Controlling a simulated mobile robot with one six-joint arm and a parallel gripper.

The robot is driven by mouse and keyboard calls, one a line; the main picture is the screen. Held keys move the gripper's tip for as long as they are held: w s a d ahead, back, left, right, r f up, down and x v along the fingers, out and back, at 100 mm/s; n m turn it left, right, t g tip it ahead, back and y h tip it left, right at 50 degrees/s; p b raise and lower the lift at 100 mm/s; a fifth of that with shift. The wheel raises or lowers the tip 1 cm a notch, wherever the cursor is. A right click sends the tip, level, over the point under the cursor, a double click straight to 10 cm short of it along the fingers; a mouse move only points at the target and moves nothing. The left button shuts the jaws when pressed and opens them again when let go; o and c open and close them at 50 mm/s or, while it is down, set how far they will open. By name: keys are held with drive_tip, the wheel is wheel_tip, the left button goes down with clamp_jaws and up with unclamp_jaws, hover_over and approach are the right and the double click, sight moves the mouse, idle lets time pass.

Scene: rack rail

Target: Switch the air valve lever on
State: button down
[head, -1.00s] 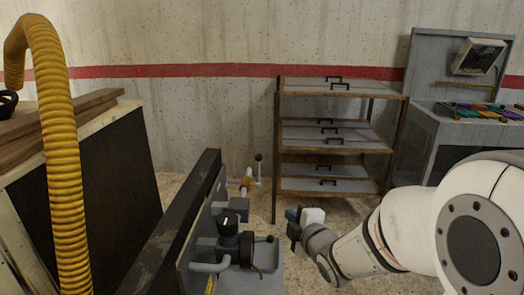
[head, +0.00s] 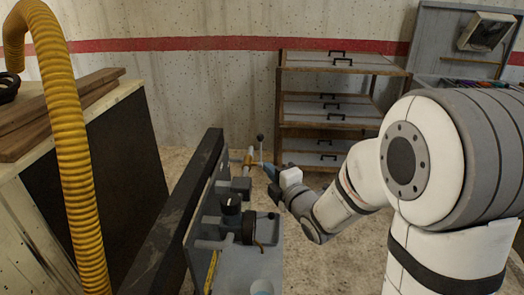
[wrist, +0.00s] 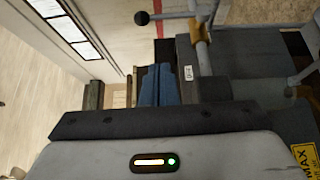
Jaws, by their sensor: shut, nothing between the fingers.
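The air valve lever (head: 260,148) is a thin rod with a dark ball knob, standing upright beside a brass valve fitting (head: 248,160) on a pipe. In the wrist view the lever's dark knob (wrist: 142,18) is near the top, with the brass fitting (wrist: 201,35) to its right. My gripper (head: 268,171) is shut, its blue fingers close to the lower right of the lever in the head view. The fingers (wrist: 157,84) show pressed together and empty in the wrist view. Whether they touch the lever I cannot tell.
A drawer rack (head: 325,107) stands behind. A yellow hose (head: 70,150) hangs at left.

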sight(260, 151)
drive_tip(key=w+a+p, duration=0.2)
drive_tip(key=w, duration=0.7)
drive_tip(key=shift+w+a, duration=0.15)
drive_tip(key=shift+a, duration=0.05)
drive_tip(key=shift+a, duration=0.1)
drive_tip(key=shift+r, duration=0.1)
drive_tip(key=shift+w+p, duration=0.2)
drive_tip(key=shift+p, duration=0.15)
